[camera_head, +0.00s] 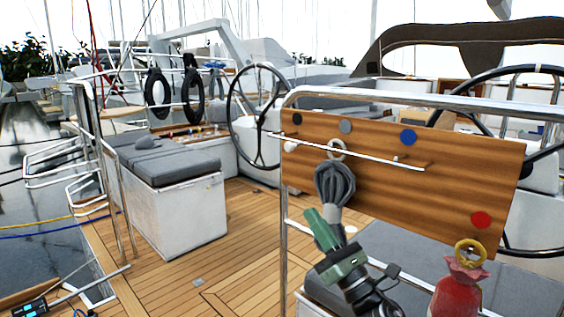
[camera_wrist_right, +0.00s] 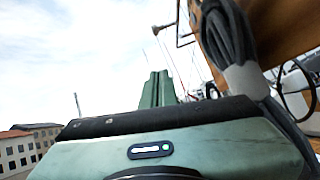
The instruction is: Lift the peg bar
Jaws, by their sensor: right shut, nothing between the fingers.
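The peg bar (camera_head: 350,150), a thin white rod, lies across the front of a wooden board (camera_head: 455,165) near its top left, slanting slightly down to the right. A small peg shows near its right end. My right gripper (camera_head: 312,222), green, is below the bar and left of centre of the board, pointing up and left. Its fingers are shut and empty, and they also show closed in the right wrist view (camera_wrist_right: 158,88). They are apart from the bar. My left gripper is not in view.
A dark grey rope coil (camera_head: 335,185) hangs from a ring on the board, just above my right gripper, and fills the right of the wrist view (camera_wrist_right: 235,50). A red bag (camera_head: 460,290) hangs at lower right. A steel rail (camera_head: 400,100) runs above the board. Open deck (camera_head: 230,255) lies left.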

